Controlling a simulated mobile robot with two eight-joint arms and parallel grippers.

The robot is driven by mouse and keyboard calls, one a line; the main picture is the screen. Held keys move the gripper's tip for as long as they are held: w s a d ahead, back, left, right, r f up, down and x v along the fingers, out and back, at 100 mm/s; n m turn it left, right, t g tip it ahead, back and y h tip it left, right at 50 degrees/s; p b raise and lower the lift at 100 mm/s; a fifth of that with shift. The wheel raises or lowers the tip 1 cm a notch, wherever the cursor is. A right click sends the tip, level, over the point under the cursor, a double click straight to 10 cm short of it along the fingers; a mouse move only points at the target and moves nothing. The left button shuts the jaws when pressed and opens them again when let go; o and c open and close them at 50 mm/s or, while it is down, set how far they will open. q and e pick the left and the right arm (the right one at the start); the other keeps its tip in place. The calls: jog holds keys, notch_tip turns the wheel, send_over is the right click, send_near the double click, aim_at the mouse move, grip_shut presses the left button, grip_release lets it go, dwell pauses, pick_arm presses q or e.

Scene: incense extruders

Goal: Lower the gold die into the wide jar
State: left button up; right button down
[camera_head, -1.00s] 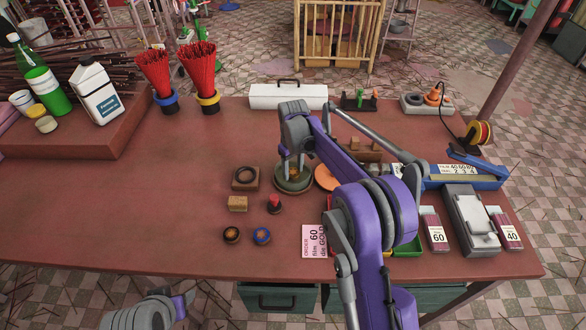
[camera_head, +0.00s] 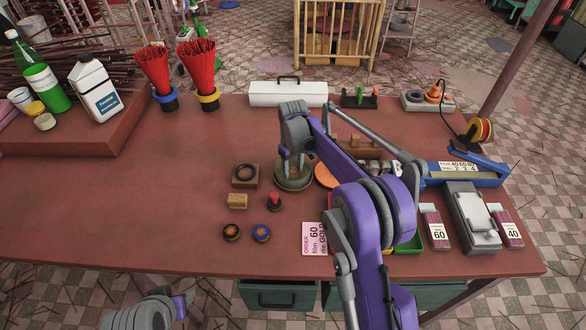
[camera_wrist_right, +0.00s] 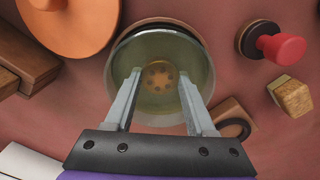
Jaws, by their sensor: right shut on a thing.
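The wide jar (camera_head: 294,185) is a round clear greenish vessel near the middle of the table, partly hidden by my right arm. In the right wrist view the jar (camera_wrist_right: 203,70) is seen from above, with its round mouth open. The gold die (camera_wrist_right: 160,77) is a round gold piece with several dark holes, seen within the jar's outline. My right gripper (camera_wrist_right: 160,76) is shut on the die, with one finger on each side and the fingertips over or inside the mouth. I cannot tell how far the die is from the jar's floor.
A wooden block with a dark ring (camera_head: 245,176), a red-knobbed piece (camera_head: 274,202) and a small wooden block (camera_head: 237,202) stand left of the jar. An orange disc (camera_head: 325,178) lies close on its right. The table's left middle (camera_head: 130,210) is clear.

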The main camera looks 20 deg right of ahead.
aim_at(293, 171)
jog(key=shift+c, duration=0.8)
grip_release()
notch_tip(293, 171, up, 11)
jog(key=s+r+m+t, duration=0.1)
jog(key=s+r, duration=0.2)
jog(key=s, duration=0.3)
jog(key=s+f+m+t, duration=0.1)
jog(key=s+f+t, duration=0.1)
jog(key=s, duration=1.2)
jog(key=s+d+f+m+t, duration=0.1)
jog(key=s+f, duration=0.4)
jog(key=s, duration=0.9)
jog(key=shift+m+t, duration=0.8)
